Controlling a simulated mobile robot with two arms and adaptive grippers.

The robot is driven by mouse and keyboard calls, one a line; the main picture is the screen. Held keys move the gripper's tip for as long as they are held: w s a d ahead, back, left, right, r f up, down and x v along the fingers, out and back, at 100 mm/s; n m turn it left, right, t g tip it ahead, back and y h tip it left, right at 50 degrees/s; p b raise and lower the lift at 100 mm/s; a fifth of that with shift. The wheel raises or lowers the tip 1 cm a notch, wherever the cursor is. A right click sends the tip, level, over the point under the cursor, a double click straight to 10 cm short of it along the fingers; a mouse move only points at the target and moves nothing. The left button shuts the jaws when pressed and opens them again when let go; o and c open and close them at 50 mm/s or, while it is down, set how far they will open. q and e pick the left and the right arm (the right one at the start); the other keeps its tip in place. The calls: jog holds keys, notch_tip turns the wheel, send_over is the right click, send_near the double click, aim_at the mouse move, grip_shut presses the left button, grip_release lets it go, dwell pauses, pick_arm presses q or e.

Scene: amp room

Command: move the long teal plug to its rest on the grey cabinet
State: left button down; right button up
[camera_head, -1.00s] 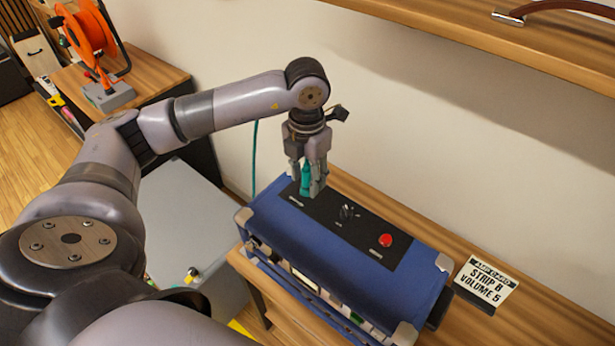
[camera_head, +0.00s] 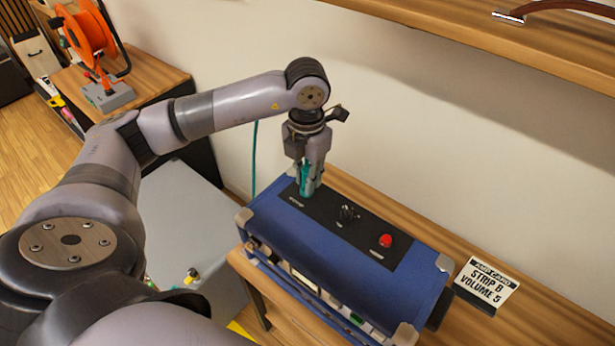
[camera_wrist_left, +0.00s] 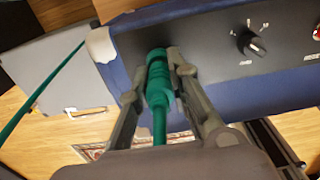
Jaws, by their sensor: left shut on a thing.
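The long teal plug (camera_head: 306,180) is upright between the fingers of my left gripper (camera_head: 308,188), at the left end of the black panel (camera_head: 335,216) on top of the blue amp (camera_head: 310,250). The left wrist view shows the fingers (camera_wrist_left: 158,85) shut on the plug (camera_wrist_left: 157,75), its far end against or just over the panel. I cannot tell whether it sits in a socket. The grey cabinet (camera_head: 185,215) stands low to the left of the amp; its top also shows in the left wrist view (camera_wrist_left: 45,70). My right gripper is not in view.
A teal cable (camera_head: 254,155) hangs by the wall. The panel has a black knob (camera_head: 348,213) and a red button (camera_head: 386,240). A sign (camera_head: 486,284) reads "STRIP 8 VOLUME 5". A wooden shelf (camera_head: 470,35) is above; an orange reel (camera_head: 88,35) stands at the back left.

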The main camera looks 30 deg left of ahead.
aim_at(307, 165)
pick_arm(q)
jog(key=shift+r, duration=0.15)
dwell(0.3)
jog(key=shift+r+p, duration=1.95)
jog(key=shift+r, duration=0.95)
